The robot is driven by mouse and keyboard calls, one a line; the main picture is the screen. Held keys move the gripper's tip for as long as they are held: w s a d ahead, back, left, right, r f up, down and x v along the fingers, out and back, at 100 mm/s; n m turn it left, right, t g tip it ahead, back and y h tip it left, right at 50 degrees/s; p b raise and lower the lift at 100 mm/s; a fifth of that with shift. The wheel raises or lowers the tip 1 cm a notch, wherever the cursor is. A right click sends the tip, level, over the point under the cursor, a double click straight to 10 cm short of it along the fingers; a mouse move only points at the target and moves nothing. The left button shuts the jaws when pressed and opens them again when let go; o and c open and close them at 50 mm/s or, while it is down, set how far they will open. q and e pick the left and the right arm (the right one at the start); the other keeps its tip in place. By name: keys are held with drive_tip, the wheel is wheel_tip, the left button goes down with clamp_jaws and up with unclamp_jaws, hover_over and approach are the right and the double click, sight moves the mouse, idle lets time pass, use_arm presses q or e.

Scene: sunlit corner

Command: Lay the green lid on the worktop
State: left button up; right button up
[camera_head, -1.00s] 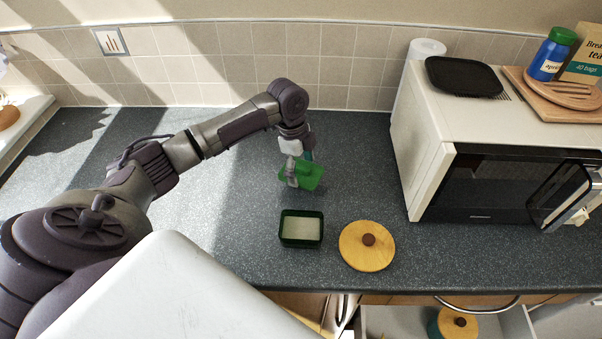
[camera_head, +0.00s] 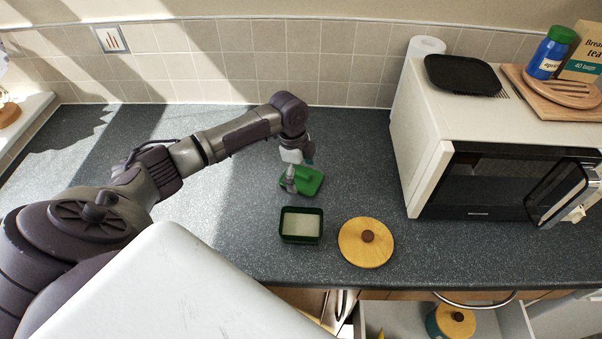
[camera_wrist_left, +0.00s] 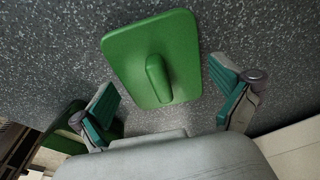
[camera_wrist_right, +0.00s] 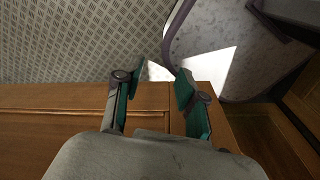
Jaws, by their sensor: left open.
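The green lid (camera_head: 312,183) lies flat on the grey speckled worktop (camera_head: 235,215), just behind the dark green box (camera_head: 301,238). In the left wrist view the lid (camera_wrist_left: 182,45) shows its raised grip bar upward. My left gripper (camera_head: 290,181) is over the lid and hides part of it in the head view. Its fingers (camera_wrist_left: 163,78) are spread wide with the bar between them, touching neither side. My right gripper (camera_wrist_right: 158,82) is open and empty, with wooden cabinet fronts and floor in its view.
A round wooden lid (camera_head: 366,252) with a dark knob lies right of the open box, which holds something pale. An open drawer (camera_head: 395,322) is below the front edge. The worktop's left is clear.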

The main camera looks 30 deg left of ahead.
use_arm(q)
drive_tip(key=shift+r, duration=0.1)
wheel_tip(320, 180, up, 12)
drive_tip(key=a+b, duration=0.1)
drive_tip(key=b, duration=0.1)
drive_tip(key=shift+s+a, duration=0.15)
drive_tip(key=shift+a, duration=0.25)
